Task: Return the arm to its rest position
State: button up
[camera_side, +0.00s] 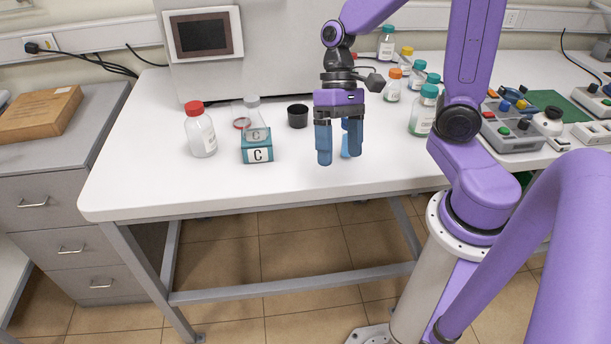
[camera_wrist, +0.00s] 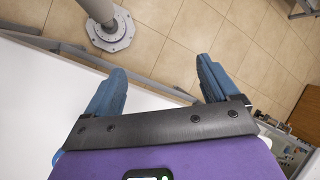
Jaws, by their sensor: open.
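My gripper (camera_side: 338,150) hangs over the white table (camera_side: 270,188) with its blue fingers pointing down, apart and with nothing between them. In the wrist view my gripper (camera_wrist: 160,88) also shows both fingers spread, with the table edge and tiled floor beyond them. A small light-blue item (camera_side: 346,148) shows partly behind the fingers; I cannot tell what it is. A teal box marked C (camera_side: 257,155) stands to the left of my gripper, with a clear vessel (camera_side: 254,122) on or just behind it.
A red-capped bottle (camera_side: 200,132) stands left of the box, and a black cup (camera_side: 298,116) stands between the box and my gripper. A teal-capped bottle (camera_side: 424,112) and several other bottles stand to the right. A machine (camera_side: 245,58) is behind. The table's front strip is clear.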

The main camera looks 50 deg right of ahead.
jog(key=s+r+n+t+h, duration=0.1)
jog(key=s+n+t+h, duration=0.2)
jog(key=s+n, duration=0.7)
jog(key=n+t, duration=0.1)
jog(key=n, duration=0.2)
jog(key=shift+a+r+n+h, duration=0.3)
jog(key=shift+n+h, duration=0.1)
